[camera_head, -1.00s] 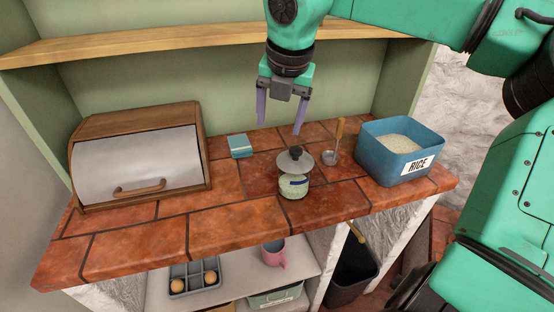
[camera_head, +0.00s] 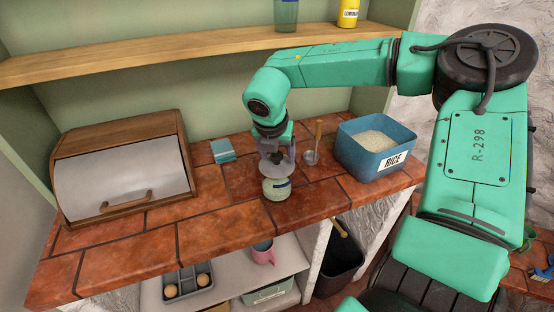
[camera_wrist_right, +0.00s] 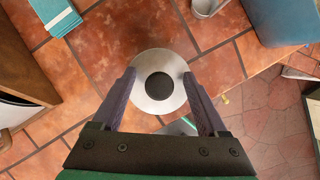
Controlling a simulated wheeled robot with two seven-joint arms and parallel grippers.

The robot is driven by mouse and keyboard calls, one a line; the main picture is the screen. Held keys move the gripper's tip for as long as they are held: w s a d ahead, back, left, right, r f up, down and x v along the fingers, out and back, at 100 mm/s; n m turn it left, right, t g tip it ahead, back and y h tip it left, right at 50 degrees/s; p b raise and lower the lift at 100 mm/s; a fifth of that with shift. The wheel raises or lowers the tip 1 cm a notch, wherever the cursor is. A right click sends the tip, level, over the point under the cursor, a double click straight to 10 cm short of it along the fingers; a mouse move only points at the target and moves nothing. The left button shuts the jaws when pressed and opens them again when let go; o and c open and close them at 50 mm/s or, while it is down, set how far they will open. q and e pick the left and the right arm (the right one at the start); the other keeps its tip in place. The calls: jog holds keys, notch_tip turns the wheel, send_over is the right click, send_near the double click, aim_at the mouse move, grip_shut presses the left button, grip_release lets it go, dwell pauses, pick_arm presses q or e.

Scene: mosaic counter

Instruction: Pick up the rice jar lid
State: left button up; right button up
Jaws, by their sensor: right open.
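The rice jar lid (camera_wrist_right: 160,58) is a grey metal disc with a black knob (camera_wrist_right: 159,86). It sits on the glass jar (camera_head: 276,190) on the tiled counter; in the head view the lid (camera_head: 277,173) shows just under my right gripper. My right gripper (camera_wrist_right: 163,88) is open, with its two purple fingers on either side of the knob and over the lid. In the head view the gripper (camera_head: 277,155) points down at the jar. I cannot tell whether the fingers touch the lid. My left gripper is not in view.
A blue RICE bin (camera_head: 360,159) and a scoop (camera_head: 312,157) stand right of the jar. A wooden shelf (camera_head: 180,62) runs behind my arm. The counter's front left is clear.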

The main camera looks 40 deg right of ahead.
grip_shut()
